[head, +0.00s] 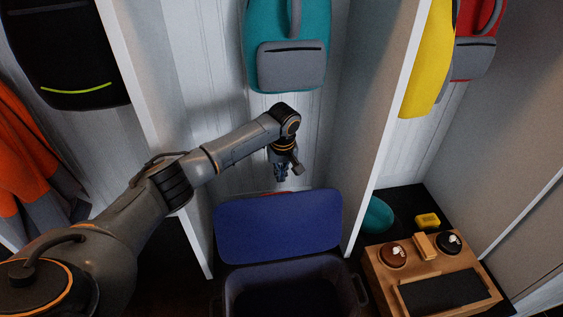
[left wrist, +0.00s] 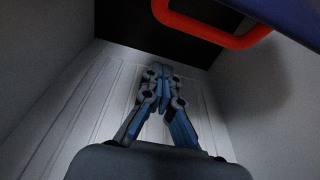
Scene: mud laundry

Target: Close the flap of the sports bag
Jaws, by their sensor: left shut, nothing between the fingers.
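The sports bag (head: 285,267) stands in the middle cubby at the bottom of the head view, dark navy and open at the top. Its blue flap (head: 278,227) stands raised against the back, with a bit of red along its far edge. In the left wrist view a red handle (left wrist: 215,38) loops from the dark blue flap (left wrist: 280,15) at the top right. My left gripper (head: 281,176) points down just behind and above the flap, apart from it. Its fingers (left wrist: 160,78) are shut and empty. My right gripper is not in view.
White divider walls (head: 384,120) flank the cubby closely. A teal backpack (head: 287,45) hangs above my left wrist. At right a wooden tray (head: 435,275) holds small items, beside a teal bowl-like object (head: 377,216) and a yellow block (head: 427,221).

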